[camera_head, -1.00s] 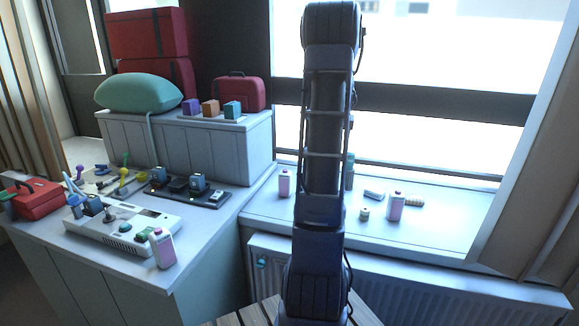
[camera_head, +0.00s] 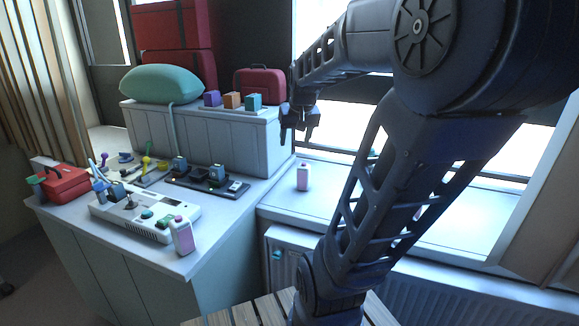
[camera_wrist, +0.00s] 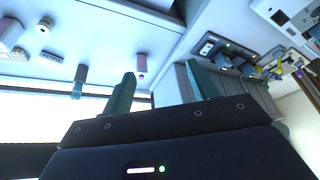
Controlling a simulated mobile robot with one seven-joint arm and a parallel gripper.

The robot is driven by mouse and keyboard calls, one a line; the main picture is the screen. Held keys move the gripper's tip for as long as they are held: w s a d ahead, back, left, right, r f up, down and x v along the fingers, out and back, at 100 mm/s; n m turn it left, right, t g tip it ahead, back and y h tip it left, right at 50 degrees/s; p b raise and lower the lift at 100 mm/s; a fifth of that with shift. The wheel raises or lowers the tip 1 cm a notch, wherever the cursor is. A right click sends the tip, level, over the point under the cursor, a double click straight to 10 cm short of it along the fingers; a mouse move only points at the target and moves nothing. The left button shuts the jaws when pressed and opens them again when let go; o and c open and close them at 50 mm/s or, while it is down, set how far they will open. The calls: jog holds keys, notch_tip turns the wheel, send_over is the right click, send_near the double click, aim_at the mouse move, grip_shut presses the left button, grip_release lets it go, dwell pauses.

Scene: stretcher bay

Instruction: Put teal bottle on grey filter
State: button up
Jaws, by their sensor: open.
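The teal bottle (camera_wrist: 78,82) stands on the white window sill in the wrist view, left of my fingers and clear of them. In the head view my arm hides most or all of it. A small flat grey block (camera_wrist: 52,57), which looks like the grey filter, lies on the sill just beyond the bottle in the wrist view; my arm hides it in the head view. My gripper (camera_head: 296,132) is open and empty, raised above the back of the sill near the cabinet corner. Its two teal-tinted fingers (camera_wrist: 165,86) are spread apart in the wrist view.
A pink bottle (camera_head: 303,178) stands on the sill below my gripper. A round roll (camera_wrist: 45,23) and another pink bottle (camera_wrist: 10,33) lie beyond the filter. The raised cabinet (camera_head: 205,135) with coloured blocks is close left. Window bars stand behind.

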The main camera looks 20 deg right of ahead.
jog(key=s+a+f+n, duration=0.2)
jog(key=s+a, duration=0.4)
jog(key=s, duration=0.5)
jog(key=shift+a+f, duration=0.35)
jog(key=shift+f, duration=0.3)
